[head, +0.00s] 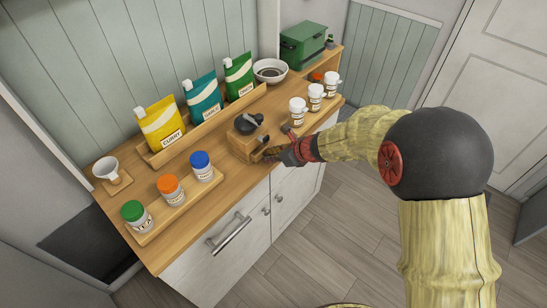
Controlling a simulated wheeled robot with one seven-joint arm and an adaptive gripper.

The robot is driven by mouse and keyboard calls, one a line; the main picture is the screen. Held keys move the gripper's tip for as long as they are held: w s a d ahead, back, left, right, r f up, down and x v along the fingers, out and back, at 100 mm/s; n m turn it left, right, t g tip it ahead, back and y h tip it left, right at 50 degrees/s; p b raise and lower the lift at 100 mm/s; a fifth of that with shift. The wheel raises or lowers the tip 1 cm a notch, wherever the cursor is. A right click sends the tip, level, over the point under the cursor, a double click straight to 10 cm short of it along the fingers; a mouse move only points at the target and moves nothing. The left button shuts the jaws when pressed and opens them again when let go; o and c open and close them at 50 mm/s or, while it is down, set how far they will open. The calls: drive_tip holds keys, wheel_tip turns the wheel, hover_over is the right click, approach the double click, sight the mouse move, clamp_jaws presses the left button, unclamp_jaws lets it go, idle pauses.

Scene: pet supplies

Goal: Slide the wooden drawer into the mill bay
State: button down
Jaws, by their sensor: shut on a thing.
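The wooden mill (243,141) stands on the counter, right of the middle, with a dark bowl-shaped top (248,123). My gripper (273,154) is at the mill's right front side, low by the counter's front edge. It is shut on the wooden drawer (271,152), of which only a small brown part shows between the mill and the fingers. The drawer is at the mill's bay opening; how deep it sits inside cannot be told. The bay and most of the drawer are hidden by my gripper.
The floor (350,215) in front is clear.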

drive_tip(key=shift+w+a, duration=0.65)
drive_tip(key=shift+a, duration=0.15)
drive_tip(key=c, duration=1.6)
unclamp_jaws()
drive_tip(key=v, duration=1.2)
